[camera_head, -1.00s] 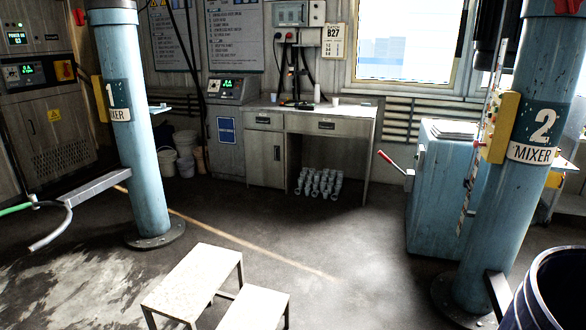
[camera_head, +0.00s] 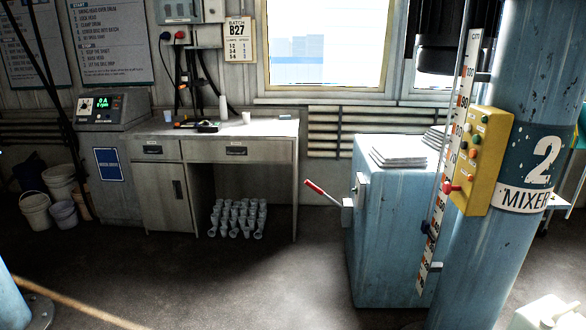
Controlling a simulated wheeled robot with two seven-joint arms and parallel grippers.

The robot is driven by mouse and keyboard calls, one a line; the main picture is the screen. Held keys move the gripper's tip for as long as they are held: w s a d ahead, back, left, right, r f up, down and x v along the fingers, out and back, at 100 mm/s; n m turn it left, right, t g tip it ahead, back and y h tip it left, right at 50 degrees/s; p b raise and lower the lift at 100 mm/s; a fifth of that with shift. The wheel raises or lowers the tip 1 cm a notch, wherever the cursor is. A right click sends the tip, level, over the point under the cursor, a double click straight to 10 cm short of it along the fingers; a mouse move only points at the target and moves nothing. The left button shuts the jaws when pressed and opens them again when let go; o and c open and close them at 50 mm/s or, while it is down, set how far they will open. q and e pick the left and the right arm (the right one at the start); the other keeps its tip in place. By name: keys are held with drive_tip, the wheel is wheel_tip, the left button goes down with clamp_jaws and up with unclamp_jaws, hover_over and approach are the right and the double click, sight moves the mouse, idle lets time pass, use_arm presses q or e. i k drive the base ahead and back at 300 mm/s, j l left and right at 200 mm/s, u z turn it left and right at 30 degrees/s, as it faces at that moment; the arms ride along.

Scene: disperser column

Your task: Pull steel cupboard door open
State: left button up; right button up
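A grey steel bench (camera_head: 268,148) stands against the back wall. Its lower left part is a cupboard door (camera_head: 158,205) with a dark upright handle (camera_head: 178,189) near its right edge. The door looks shut, flush with the bench front. Two drawers, a left one (camera_head: 155,150) and a right one (camera_head: 238,152), sit above and look shut. Neither of my grippers shows in this view.
Several small cups (camera_head: 237,218) stand under the bench. Buckets (camera_head: 36,212) stand at left. Floor before the bench (camera_head: 220,275) is clear.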

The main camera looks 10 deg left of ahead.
sight(162, 192)
drive_tip(key=i+u, duration=0.2)
drive_tip(key=i, duration=0.35)
drive_tip(key=i+u, duration=0.15)
drive_tip(key=i, duration=0.4)
drive_tip(key=i+l+u, duration=0.2)
drive_tip(key=i, duration=0.3)
drive_tip(key=i+l+u, duration=0.2)
drive_tip(key=i, duration=0.35)
drive_tip(key=i+j+u, duration=0.25)
drive_tip(key=i+u, duration=0.2)
drive_tip(key=i, duration=0.2)
drive_tip(key=i+u, duration=0.45)
drive_tip(key=i, duration=0.25)
drive_tip(key=i+l+u, duration=0.15)
drive_tip(key=i+u, duration=0.25)
drive_tip(key=i, duration=0.25)
